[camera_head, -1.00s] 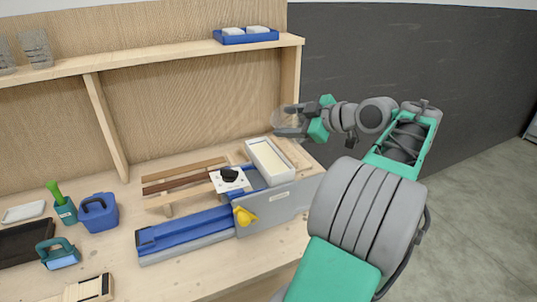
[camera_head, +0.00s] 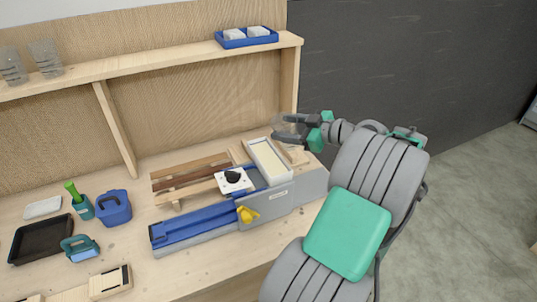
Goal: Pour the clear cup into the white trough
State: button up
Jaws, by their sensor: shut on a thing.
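The white trough (camera_head: 268,159) is a long open box with a pale cream inside, at the right part of the bench in the head view. My gripper (camera_head: 287,128) is up and to the right of the trough's far end. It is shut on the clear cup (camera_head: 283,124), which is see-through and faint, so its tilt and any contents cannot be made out. The cup appears above the bench, near the trough's far end. My arm comes in from the right.
A grey and blue vise-like device (camera_head: 205,230) with a yellow knob (camera_head: 247,214) lies before the trough. A shelf (camera_head: 160,62) with clear cups (camera_head: 45,58) and a blue tray (camera_head: 246,38) runs above. A blue container (camera_head: 114,207) and black tray (camera_head: 40,240) stand left.

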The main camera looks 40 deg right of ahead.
dwell(0.3)
notch_tip(320, 180, up, 5)
jog(key=p, duration=0.4)
jog(key=shift+p, duration=0.4)
jog(key=shift+a, duration=0.1)
